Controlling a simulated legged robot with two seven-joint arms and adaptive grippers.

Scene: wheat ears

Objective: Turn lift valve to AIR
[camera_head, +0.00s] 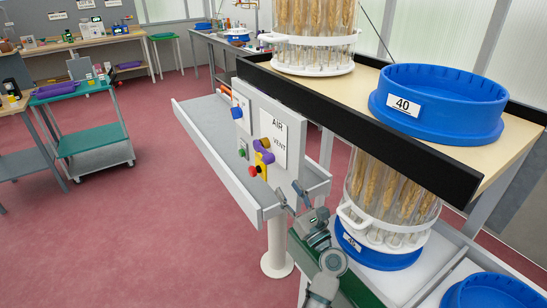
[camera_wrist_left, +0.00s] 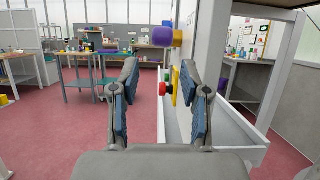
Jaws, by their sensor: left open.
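The white valve panel (camera_head: 277,112) stands at the end of the bench and bears a plate (camera_head: 280,140) marked AIR above and VENT below. A purple valve handle (camera_head: 264,155) with a yellow part (camera_head: 261,165) sticks out near VENT. The purple handle (camera_wrist_left: 162,37) also shows in the left wrist view, above a red knob (camera_wrist_left: 163,89). Which mark the handle points to is not clear. My left gripper (camera_head: 290,190) is open, below and right of the handle, apart from it. In its wrist view the open fingers (camera_wrist_left: 160,75) have nothing between them. My right gripper is out of view.
A red button (camera_head: 253,171), green button (camera_head: 242,153) and blue part (camera_head: 237,112) are close by on the panel. A grey tray (camera_head: 205,125) runs behind and below it. A black bench edge (camera_head: 370,130) and a clear wheat-ear container (camera_head: 390,205) are at right. Open floor lies left.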

